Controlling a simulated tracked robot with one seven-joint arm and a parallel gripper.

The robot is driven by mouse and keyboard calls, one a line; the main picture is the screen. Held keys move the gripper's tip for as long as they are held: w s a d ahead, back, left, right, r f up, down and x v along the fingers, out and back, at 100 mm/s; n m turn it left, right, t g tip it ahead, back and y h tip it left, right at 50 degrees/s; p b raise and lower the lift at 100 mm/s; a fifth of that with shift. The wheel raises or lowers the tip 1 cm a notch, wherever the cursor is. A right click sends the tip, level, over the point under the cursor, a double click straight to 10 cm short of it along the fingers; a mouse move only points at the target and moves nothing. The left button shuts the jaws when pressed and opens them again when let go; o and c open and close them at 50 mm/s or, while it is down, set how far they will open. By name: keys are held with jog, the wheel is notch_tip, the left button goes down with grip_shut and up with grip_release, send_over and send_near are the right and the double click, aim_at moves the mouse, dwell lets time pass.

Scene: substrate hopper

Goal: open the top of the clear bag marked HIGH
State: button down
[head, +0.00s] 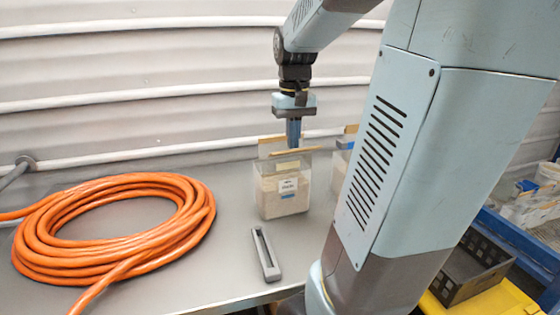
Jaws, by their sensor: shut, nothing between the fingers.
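A clear bag (280,205) of pale, grainy material stands upright on the grey bench. My gripper (294,143) points straight down at the bag's top, between the strips in the picture. It is shut and empty. I cannot tell whether its tips touch the bag.
A second clear bag (341,160) stands to the right, partly hidden by my arm. A grey slotted tool (265,255) lies in front of the first bag. A coiled orange hose (190,212) fills the left of the bench. Blue and yellow crates are at right.

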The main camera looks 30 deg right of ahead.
jog(key=shift+s+a+f, duration=0.1)
jog(key=shift+s+f, duration=0.05)
jog(key=shift+s, duration=0.35)
jog(key=shift+s+a+f, duration=0.1)
jog(key=shift+s, duration=0.35)
jog(key=shift+r, duration=0.1)
jog(key=shift+r, duration=3.9)
jog(key=s+a+f+n+t, duration=0.1)
jog(key=s+a+f+t, duration=0.1)
jog(key=a, duration=0.5)
jog(key=s+a+f+n+t, duration=0.2)
jog(key=s+a+f, duration=0.3)
jog(key=a, duration=0.3)
jog(key=shift+s+t, duration=0.45)
jog(key=shift+t, duration=0.35)
